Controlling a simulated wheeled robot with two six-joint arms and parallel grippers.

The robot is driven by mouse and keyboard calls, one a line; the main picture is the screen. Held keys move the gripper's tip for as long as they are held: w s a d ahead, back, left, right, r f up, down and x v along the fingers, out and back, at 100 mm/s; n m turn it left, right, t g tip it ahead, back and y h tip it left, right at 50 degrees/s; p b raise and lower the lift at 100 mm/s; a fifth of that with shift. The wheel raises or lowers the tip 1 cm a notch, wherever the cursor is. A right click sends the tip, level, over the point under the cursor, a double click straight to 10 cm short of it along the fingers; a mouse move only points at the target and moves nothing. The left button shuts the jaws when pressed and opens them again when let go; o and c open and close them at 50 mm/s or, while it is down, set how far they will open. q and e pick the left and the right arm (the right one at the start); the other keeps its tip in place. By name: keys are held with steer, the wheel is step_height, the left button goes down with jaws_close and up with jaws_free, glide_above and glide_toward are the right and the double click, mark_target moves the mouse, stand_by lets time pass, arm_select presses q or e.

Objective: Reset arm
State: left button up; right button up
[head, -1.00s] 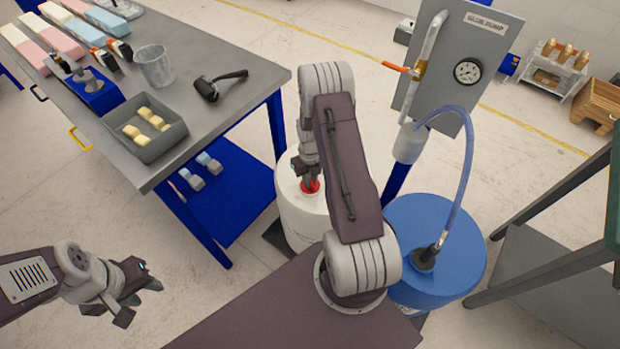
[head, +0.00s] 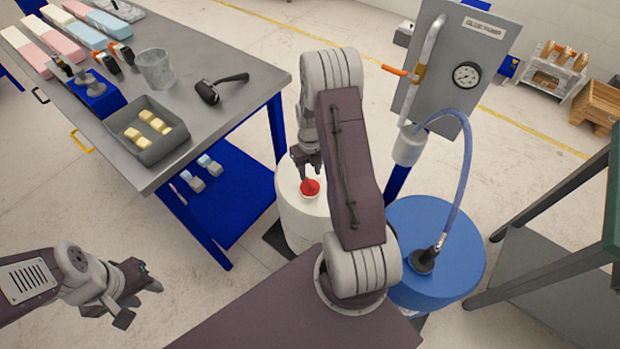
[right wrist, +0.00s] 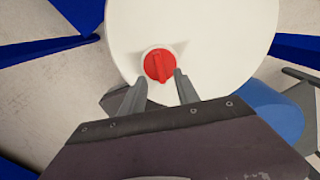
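My right gripper (head: 307,170) is above the white drum, near its red cap. In the right wrist view my right gripper (right wrist: 153,92) has its two fingers spread apart with nothing between them. The red cap (right wrist: 159,65) sits on the white drum (right wrist: 215,40), just beyond the fingertips. The cap (head: 310,188) and the white drum (head: 290,212) also show in the head view, partly behind my right arm. My left gripper (head: 140,300) is at the lower left over bare floor, its fingers apart and empty.
A grey workbench (head: 215,125) at the left holds foam blocks (head: 60,42), a grey tray (head: 150,152), a clear beaker (head: 157,70) and a black mallet (head: 220,88). A blue drum (head: 430,290) with a hose stands at the right, below the glue pump panel (head: 465,45).

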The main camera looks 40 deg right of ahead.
steer(key=shift+r, duration=1.35)
steer(key=shift+w+a+r, duration=0.1)
steer(key=shift+a+r, duration=0.05)
steer(key=shift+a, duration=0.05)
step_height(320, 180, up, 6)
steer(key=n+t+p, duration=0.1)
steer(key=p, duration=0.1)
glide_above(309, 183)
steer(key=w+a, duration=0.3)
steer(key=a+r+n+p, duration=0.1)
steer(key=a+r+n, duration=0.1)
steer(key=a+r, duration=0.25)
steer(key=s+a+r+n+t+p, duration=0.1)
steer(key=s+a+r+n, duration=0.45)
steer(key=n, duration=0.25)
steer(key=s+a+n, duration=0.1)
steer(key=s+n, duration=0.2)
steer(key=n, duration=0.6)
steer(key=s+a+f+n, duration=0.1)
steer(key=s+n, duration=0.2)
steer(key=n, duration=0.5)
steer(key=s+a+n, duration=0.1)
steer(key=s+n, duration=0.2)
steer(key=n, duration=0.6)
steer(key=shift+s+f+n+g+p, duration=0.15)
steer(key=shift+s+n+g+p, duration=0.15)
steer(key=shift+g+p, duration=0.1)
